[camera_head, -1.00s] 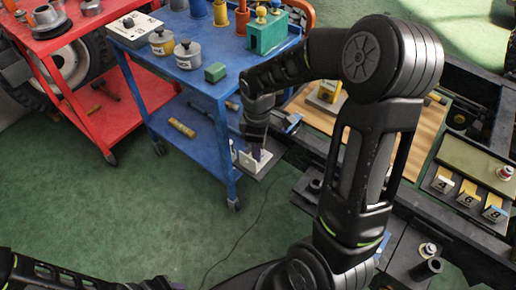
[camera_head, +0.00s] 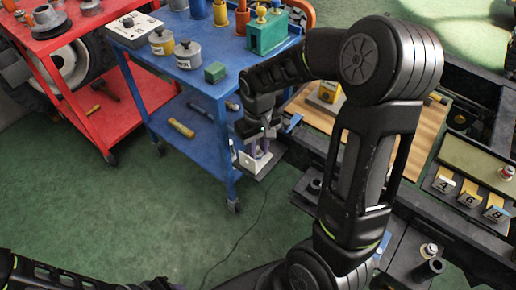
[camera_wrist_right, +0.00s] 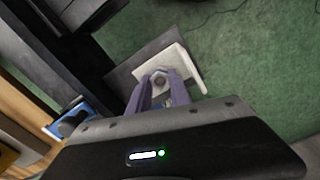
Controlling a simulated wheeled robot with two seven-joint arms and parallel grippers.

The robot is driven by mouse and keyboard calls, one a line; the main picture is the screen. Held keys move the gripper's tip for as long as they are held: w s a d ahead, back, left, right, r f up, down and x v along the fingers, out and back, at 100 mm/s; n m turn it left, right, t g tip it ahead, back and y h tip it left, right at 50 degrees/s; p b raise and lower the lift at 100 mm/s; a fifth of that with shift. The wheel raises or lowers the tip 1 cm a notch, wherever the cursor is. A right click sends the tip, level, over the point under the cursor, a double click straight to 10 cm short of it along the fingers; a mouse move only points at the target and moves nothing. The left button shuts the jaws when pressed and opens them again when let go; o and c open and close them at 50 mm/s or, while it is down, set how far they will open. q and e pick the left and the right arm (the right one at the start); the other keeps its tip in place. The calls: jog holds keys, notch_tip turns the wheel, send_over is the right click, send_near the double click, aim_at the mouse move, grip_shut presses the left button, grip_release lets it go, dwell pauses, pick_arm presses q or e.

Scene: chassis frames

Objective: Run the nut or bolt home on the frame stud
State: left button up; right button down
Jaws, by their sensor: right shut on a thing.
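My right gripper (camera_head: 258,153) points down beside the blue cart's right legs, over a white plate (camera_wrist_right: 183,68) on a dark flat ledge (camera_wrist_right: 140,61). In the right wrist view its two purple fingers (camera_wrist_right: 160,82) close around a small grey round piece, the nut or bolt (camera_wrist_right: 160,82), in front of the white plate. The fingers hide part of it, and I cannot tell how far it sits on a stud. Of my left arm, only links show at the bottom left; its gripper is out of view.
The blue cart (camera_head: 212,85) with cans and a green block (camera_head: 215,72) stands left of the gripper. A red cart (camera_head: 72,62) is farther left. Green floor is open at lower left.

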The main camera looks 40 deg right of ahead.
jog(key=shift+m, duration=1.1)
jog(key=c, duration=1.1)
grip_release()
jog(key=shift+c, duration=0.5)
jog(key=shift+c, duration=0.7)
